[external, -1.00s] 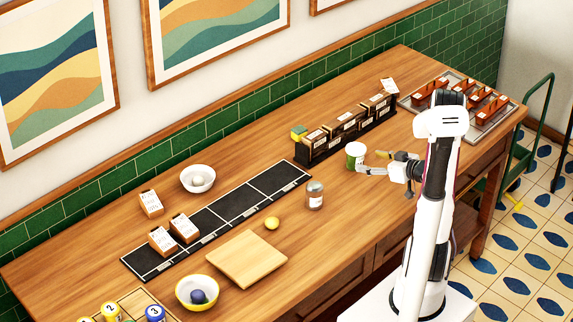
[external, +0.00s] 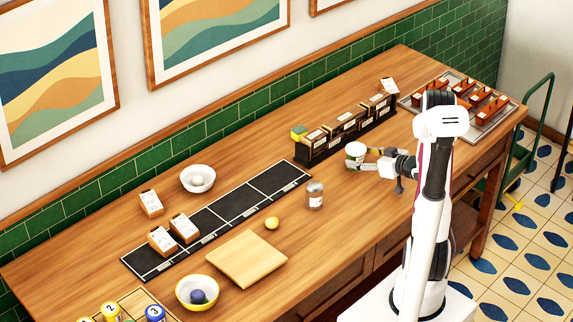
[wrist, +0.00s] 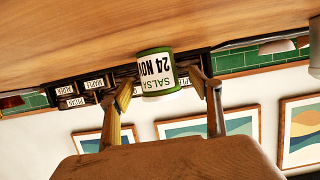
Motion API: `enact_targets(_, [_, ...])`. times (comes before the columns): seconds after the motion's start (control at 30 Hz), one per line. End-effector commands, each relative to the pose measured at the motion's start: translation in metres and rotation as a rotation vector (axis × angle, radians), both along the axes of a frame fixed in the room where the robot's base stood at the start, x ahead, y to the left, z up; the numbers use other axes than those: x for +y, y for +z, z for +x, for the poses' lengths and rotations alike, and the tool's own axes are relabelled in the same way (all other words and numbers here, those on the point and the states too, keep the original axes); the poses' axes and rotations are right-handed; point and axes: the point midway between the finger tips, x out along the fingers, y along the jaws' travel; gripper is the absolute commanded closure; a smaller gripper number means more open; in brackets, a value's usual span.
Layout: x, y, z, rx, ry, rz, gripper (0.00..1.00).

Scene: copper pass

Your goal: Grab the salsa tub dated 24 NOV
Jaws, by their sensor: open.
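The salsa tub (external: 355,154) is a small white and green tub standing on the wooden counter. In the wrist view the tub (wrist: 157,75) appears upside down, and its label reads SALSA 24 NOV. My gripper (external: 368,160) is open at the tub's right side in the external view. In the wrist view its two fingers (wrist: 165,88) stand on either side of the tub, with gaps too small to judge exactly. The fingers do not hold the tub.
A dark rack of labelled boxes (external: 345,132) stands behind the tub. A glass jar (external: 315,195) and a yellow ball (external: 272,223) lie to the left. A tray with reddish-brown holders (external: 462,106) is at the far right. Bare counter lies around the tub.

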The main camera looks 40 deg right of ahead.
Motion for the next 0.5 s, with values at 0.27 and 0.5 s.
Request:
enact_targets(0.27, [-0.001, -0.007, 0.028, 0.0, 0.0, 0.0, 0.37])
enact_targets(0.5, [-0.001, -0.008, 0.032, -0.001, -0.002, 0.0, 0.37])
